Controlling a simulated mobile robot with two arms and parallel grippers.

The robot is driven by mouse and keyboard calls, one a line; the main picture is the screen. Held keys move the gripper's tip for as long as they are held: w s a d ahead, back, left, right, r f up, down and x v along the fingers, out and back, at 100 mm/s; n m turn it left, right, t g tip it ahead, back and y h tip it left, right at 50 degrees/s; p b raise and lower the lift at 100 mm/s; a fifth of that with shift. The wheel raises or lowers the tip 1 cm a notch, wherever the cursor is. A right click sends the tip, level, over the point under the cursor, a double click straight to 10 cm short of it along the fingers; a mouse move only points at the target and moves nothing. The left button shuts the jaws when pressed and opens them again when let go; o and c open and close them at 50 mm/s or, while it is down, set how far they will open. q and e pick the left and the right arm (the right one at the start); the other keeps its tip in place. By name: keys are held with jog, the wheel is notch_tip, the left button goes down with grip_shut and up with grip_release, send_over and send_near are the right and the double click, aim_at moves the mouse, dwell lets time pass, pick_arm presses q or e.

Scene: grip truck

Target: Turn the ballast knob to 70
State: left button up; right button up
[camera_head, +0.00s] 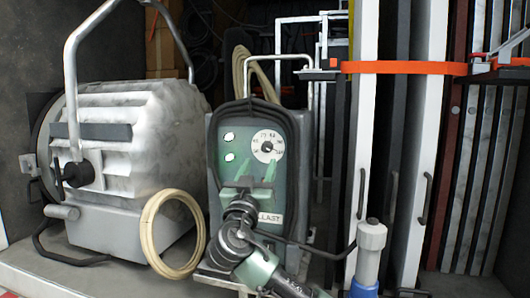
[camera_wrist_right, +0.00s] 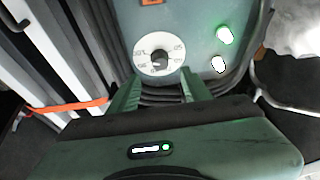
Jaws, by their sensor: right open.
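The ballast (camera_head: 220,185) is a grey-green box with a dark cable looped around its front. Its knob (camera_head: 267,147) sits in a white marked dial at the upper right of the front face. The knob also shows in the right wrist view (camera_wrist_right: 159,59), with the numbers too small to read surely. My right gripper (camera_head: 257,171) is in front of the ballast, just below the dial. In the right wrist view its green fingers (camera_wrist_right: 158,82) are spread apart and empty, with the dial beyond them. They are not around the knob. My left gripper is not in view.
Two lit lamps (camera_head: 229,146) are left of the dial. A large grey film light (camera_head: 140,130) and a cream cable coil (camera_head: 152,222) stand to the left. Tall panels (camera_head: 425,140) behind an orange strap (camera_head: 400,68) stand right. A grey-and-blue fitting (camera_head: 370,250) is at lower right.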

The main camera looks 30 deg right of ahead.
aim_at(266, 149)
jog(key=p+x, duration=0.3)
jog(key=x, duration=0.3)
jog(key=shift+d+r, duration=0.1)
jog(key=shift+r, duration=0.05)
jog(key=shift+w+d+r, duration=0.15)
jog(key=shift+w+d, duration=0.3)
jog(key=shift+w, duration=0.1)
grip_shut()
